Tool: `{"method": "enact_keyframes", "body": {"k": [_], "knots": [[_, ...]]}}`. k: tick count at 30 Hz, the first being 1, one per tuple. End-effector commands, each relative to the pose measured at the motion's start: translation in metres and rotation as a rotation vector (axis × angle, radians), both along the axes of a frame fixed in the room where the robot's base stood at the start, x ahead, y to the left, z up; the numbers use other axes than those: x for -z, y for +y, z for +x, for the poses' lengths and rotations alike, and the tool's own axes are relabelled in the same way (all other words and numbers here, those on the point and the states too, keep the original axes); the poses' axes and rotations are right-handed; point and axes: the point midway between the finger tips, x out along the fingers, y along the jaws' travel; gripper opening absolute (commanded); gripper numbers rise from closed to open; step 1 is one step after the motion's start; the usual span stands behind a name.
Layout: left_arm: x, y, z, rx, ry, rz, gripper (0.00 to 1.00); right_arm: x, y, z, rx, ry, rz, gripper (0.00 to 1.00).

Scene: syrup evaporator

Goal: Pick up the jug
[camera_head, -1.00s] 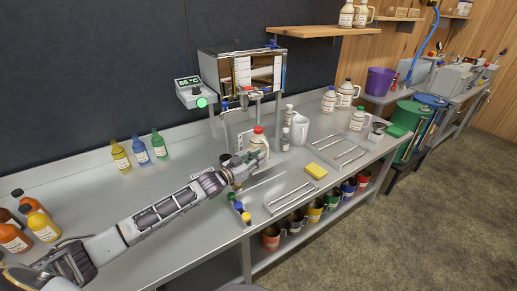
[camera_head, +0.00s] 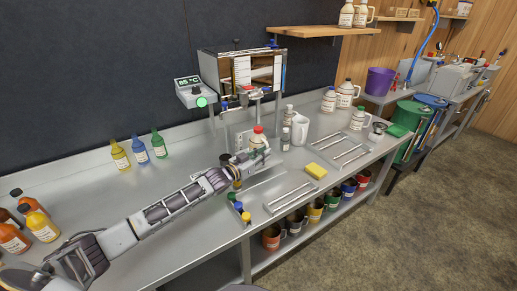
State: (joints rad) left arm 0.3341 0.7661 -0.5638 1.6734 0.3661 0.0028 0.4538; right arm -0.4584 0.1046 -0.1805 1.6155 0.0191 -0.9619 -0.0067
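A pale jug with a red cap (camera_head: 258,140) stands upright on the steel bench, in front of the evaporator's stand. My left gripper (camera_head: 252,158) is right at its lower front and hides part of its body. The fingers are too small and overlapped to tell whether they are open or shut, or whether they touch the jug. A plain white pitcher (camera_head: 300,131) stands to the right. Other white jugs stand farther back, one with a green cap (camera_head: 357,119) and one with a dark cap (camera_head: 345,94). My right gripper is not in view.
The evaporator (camera_head: 222,72) stands behind the red-capped jug. Small coloured-cap bottles (camera_head: 239,207) stand at the front edge. Metal racks (camera_head: 290,197) and a yellow sponge (camera_head: 316,171) lie to the right. Coloured bottles (camera_head: 140,150) stand at the back left.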

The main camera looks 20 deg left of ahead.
Motion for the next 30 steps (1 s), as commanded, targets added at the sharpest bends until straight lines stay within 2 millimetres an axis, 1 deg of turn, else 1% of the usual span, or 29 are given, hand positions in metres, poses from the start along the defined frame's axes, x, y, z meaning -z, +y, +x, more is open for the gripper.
{"method": "enact_keyframes", "body": {"k": [6, 12, 19, 27, 28, 30], "knots": [[0.0, -0.007, 0.014, 0.0, -0.001, 0.0, 0.16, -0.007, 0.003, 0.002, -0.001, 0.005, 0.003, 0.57], [0.0, -0.011, 0.021, 0.0, 0.0, 0.0, 0.16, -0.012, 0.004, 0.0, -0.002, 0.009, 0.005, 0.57], [0.0, -0.011, 0.021, 0.0, 0.0, 0.0, 0.16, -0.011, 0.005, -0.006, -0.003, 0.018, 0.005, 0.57], [0.0, -0.011, 0.021, 0.0, 0.0, 0.0, 0.16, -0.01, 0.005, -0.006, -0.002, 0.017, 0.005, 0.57], [0.0, -0.011, 0.021, 0.0, 0.0, 0.0, 0.14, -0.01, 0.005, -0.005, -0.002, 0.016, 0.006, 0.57], [0.0, -0.011, 0.021, 0.0, 0.0, 0.0, 0.05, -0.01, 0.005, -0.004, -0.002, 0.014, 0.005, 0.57]]}}
